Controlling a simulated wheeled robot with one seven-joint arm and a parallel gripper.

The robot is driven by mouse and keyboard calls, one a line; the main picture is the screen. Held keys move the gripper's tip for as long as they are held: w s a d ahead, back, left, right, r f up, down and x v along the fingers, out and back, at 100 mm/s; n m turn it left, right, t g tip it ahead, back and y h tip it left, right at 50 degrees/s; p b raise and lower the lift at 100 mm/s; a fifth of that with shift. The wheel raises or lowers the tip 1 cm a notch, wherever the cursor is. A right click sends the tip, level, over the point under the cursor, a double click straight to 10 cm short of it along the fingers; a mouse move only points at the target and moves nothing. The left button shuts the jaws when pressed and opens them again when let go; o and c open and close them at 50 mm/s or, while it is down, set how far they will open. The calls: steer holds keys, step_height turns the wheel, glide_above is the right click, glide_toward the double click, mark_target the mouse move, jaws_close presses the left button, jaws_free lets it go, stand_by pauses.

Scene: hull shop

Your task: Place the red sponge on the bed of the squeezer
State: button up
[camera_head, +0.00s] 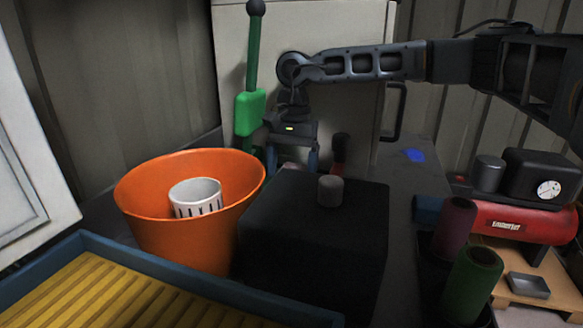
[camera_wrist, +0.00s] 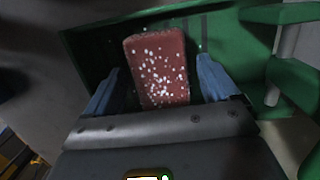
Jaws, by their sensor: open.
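The red sponge (camera_wrist: 160,72), a white-speckled block, lies on the dark green bed of the squeezer (camera_wrist: 218,40) in the wrist view. My gripper (camera_wrist: 160,65) is open around it, one blue finger on each side, with a narrow gap showing on both sides. In the head view my gripper (camera_head: 291,160) is low behind the black block, beside the green squeezer (camera_head: 250,112) with its upright lever and black knob. The sponge and bed are mostly hidden there by the fingers and the block.
An orange bucket (camera_head: 150,215) holding a white slotted cup (camera_head: 195,192) stands at front left. A black block (camera_head: 315,225) with a grey cylinder (camera_head: 330,190) on top stands in front of my gripper. A red compressor (camera_head: 515,222) and colored rolls (camera_head: 470,285) are at right.

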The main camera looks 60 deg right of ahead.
mark_target(294, 167)
step_height(294, 167, up, 12)
steer(key=d, duration=0.1)
steer(key=shift+w+d, duration=0.15)
steer(key=shift+d, duration=0.25)
